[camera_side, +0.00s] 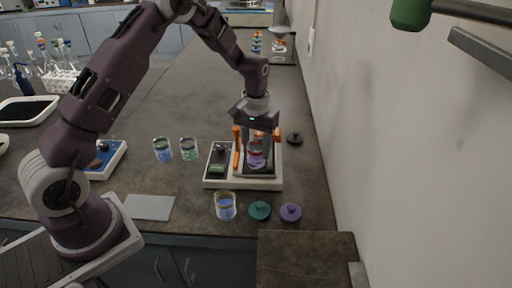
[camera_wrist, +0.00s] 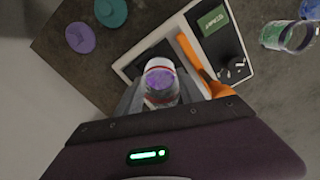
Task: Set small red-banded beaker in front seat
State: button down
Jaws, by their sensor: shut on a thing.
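The small red-banded beaker (camera_side: 257,160), clear with purple contents, is between the fingers of my gripper (camera_side: 256,143), over the dark platform of the shaker (camera_side: 213,184). In the wrist view the beaker (camera_wrist: 160,82) shows upright between the two fingers of my gripper (camera_wrist: 160,95), with a red band near its rim. My gripper is shut on it. The shaker has orange clamp parts (camera_side: 237,158) beside the beaker; an orange arm (camera_wrist: 190,52) also shows close by in the wrist view. I cannot tell whether the beaker's base touches the platform.
A beaker with blue contents (camera_side: 225,207), a teal lid (camera_side: 260,210) and a purple lid (camera_side: 291,212) are in front of the shaker. A blue beaker (camera_side: 162,150) and a green beaker (camera_side: 188,150) stand to its left. A dark lid (camera_side: 295,138) lies behind right, near the wall.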

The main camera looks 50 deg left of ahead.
jog(key=shift+f, duration=0.1)
jog(key=c, duration=0.7)
grip_release()
jog(key=shift+c, duration=0.2)
notch_tip(320, 180, up, 12)
jog(key=s+d+r+m+t, duration=0.2)
jog(key=s+d+r, duration=0.2)
jog(key=s+r, duration=0.8)
jog(key=s+d+m+t, duration=0.2)
jog(key=s+d+t, duration=0.1)
jog(key=s, duration=1.5)
jog(key=shift+f+m+t, duration=0.15)
jog(key=shift+m+t, duration=0.15)
